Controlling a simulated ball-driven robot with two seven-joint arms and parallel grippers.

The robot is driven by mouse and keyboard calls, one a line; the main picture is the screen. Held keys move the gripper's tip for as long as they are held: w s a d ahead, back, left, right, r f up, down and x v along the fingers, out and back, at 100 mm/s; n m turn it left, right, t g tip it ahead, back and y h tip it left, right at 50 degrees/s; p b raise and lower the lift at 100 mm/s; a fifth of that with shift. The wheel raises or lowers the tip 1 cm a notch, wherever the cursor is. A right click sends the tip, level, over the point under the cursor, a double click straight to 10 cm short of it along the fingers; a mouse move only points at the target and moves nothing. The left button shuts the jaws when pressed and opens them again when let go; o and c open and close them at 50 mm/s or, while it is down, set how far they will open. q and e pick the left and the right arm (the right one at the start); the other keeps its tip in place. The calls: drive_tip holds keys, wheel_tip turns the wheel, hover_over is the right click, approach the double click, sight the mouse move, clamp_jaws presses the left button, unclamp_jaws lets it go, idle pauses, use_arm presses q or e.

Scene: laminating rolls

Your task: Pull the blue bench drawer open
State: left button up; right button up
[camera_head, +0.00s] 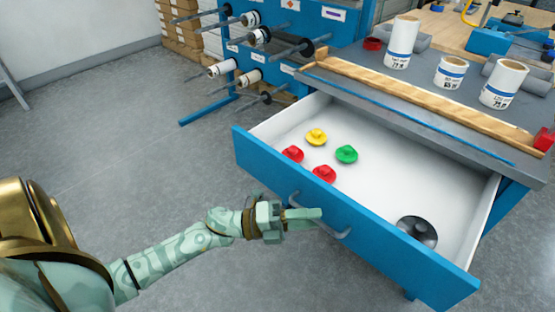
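The blue bench drawer (262,166) is pulled far out from under the bench top, and its white interior shows. Its grey bar handle (341,234) is on the blue front panel. My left gripper (306,214) is at the left part of the handle, its fingers close together across the bar and covering part of it. It looks shut on the handle. My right gripper is not in view.
In the drawer lie red (324,173), yellow (316,137) and green (346,154) knobbed pieces and a dark disc (417,231). White rolls (402,42) stand on the bench top. A blue roll rack (290,22) stands behind. Floor at left is clear.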

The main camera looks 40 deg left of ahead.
use_arm(q)
drive_tip(key=shift+s+a, duration=0.1)
drive_tip(key=p+v, duration=0.2)
drive_tip(key=v, duration=1.4)
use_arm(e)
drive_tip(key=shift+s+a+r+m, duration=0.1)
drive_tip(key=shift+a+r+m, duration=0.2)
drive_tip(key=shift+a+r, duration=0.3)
use_arm(q)
drive_tip(key=shift+a+f, duration=0.1)
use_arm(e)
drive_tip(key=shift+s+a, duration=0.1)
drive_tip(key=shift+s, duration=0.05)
